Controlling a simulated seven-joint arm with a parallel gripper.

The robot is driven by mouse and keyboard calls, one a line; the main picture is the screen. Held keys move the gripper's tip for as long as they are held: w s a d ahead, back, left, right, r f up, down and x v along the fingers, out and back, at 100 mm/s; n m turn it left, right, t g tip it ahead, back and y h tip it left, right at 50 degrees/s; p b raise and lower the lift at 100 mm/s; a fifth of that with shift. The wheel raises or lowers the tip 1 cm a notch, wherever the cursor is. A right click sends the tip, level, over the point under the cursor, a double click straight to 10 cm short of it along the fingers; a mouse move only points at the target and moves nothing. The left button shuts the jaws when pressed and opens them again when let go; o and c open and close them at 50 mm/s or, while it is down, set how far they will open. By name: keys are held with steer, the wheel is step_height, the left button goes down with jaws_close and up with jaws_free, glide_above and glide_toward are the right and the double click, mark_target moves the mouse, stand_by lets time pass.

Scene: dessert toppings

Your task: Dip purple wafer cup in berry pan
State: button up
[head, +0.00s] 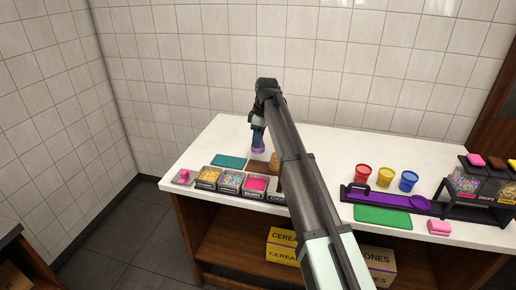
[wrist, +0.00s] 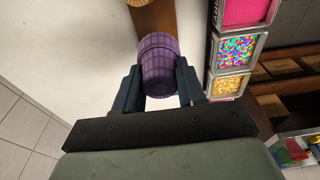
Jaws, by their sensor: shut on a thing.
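My gripper (head: 258,138) is shut on the purple wafer cup (head: 258,149), held above the counter behind the row of pans. In the wrist view the cup (wrist: 158,58) sits between the two fingers of my gripper (wrist: 158,88), its ribbed side showing. The berry pan (head: 255,186), filled with bright pink, stands in the row in front of the cup and apart from it. In the wrist view a pan of the same pink (wrist: 246,9) is at the upper right. My arm hides part of the row's right end.
Beside the berry pan are a sprinkle pan (head: 230,181) and a yellow-topping pan (head: 208,177). A wooden board (wrist: 155,18) lies under the cup. A teal mat (head: 229,161) is at left. Red (head: 363,174), yellow (head: 385,176) and blue (head: 408,180) cups stand at right.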

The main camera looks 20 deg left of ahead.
steer(key=shift+a+r, duration=0.2)
steer(key=shift+r, duration=0.65)
steer(key=s+d+f, duration=0.1)
steer(key=s+d, duration=0.2)
steer(key=s, duration=1)
steer(key=shift+s+d+f, duration=0.1)
steer(key=shift+f, duration=1.25)
steer(key=shift+s+f, duration=0.1)
steer(key=shift+f, duration=1.2)
steer(key=shift+f, duration=1.05)
steer(key=shift+r, duration=0.2)
steer(key=shift+r, duration=1.8)
steer(key=shift+r, duration=0.15)
steer(key=shift+r, duration=2.1)
